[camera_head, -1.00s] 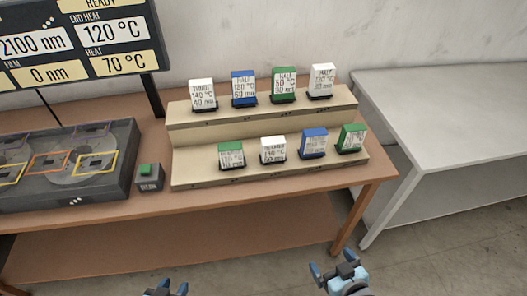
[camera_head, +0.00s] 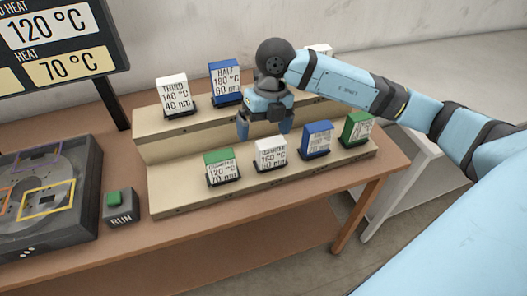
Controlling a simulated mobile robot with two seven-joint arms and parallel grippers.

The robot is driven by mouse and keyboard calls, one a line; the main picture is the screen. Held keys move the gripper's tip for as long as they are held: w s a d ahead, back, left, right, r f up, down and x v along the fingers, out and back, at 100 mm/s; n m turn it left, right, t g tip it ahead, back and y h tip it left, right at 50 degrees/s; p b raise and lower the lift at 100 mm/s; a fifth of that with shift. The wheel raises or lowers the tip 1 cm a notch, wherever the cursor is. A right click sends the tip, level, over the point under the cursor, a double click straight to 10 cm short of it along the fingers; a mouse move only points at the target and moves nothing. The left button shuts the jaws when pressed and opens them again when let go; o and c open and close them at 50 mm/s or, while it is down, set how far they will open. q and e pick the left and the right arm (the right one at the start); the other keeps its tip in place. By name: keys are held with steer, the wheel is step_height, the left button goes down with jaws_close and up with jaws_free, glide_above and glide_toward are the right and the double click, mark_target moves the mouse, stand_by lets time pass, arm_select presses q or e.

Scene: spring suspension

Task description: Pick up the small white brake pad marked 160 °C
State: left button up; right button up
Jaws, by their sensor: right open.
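The small white brake pad (camera_head: 271,154) reads 160 °C. It stands upright in a dark holder on the lower step of the beige stand (camera_head: 190,190), between a green-topped pad and a blue one. My right gripper (camera_head: 264,128) is open and points down, just above and behind the white pad. Its two fingers are apart, with nothing seen between them. I cannot tell the exact gap to the pad. My left gripper is out of view.
On the lower step are a green-topped pad (camera_head: 221,169), a blue pad (camera_head: 317,141) and a green pad (camera_head: 358,130). The upper step holds a white 140 °C pad (camera_head: 174,97) and a blue pad (camera_head: 225,83); my arm covers others. A RUN button box (camera_head: 120,208) stands left.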

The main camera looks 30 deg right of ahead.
mark_target(271, 142)
steer(key=d+f, duration=0.1)
steer(key=f, duration=0.1)
steer(key=w+d+f+h, duration=0.1)
steer(key=d+f+m+h, duration=0.1)
steer(key=d+f, duration=0.1)
steer(key=shift+w+f+t+p, duration=0.3)
steer(key=shift+w+f+t, duration=0.05)
steer(key=shift+t, duration=0.05)
steer(key=shift+f, duration=0.65)
steer(key=f, duration=0.1)
steer(key=f+p, duration=0.1)
steer(key=f, duration=0.3)
steer(key=shift+w+a, duration=0.1)
steer(key=shift+w, duration=0.25)
steer(key=c, duration=0.9)
steer(key=shift+c, duration=0.2)
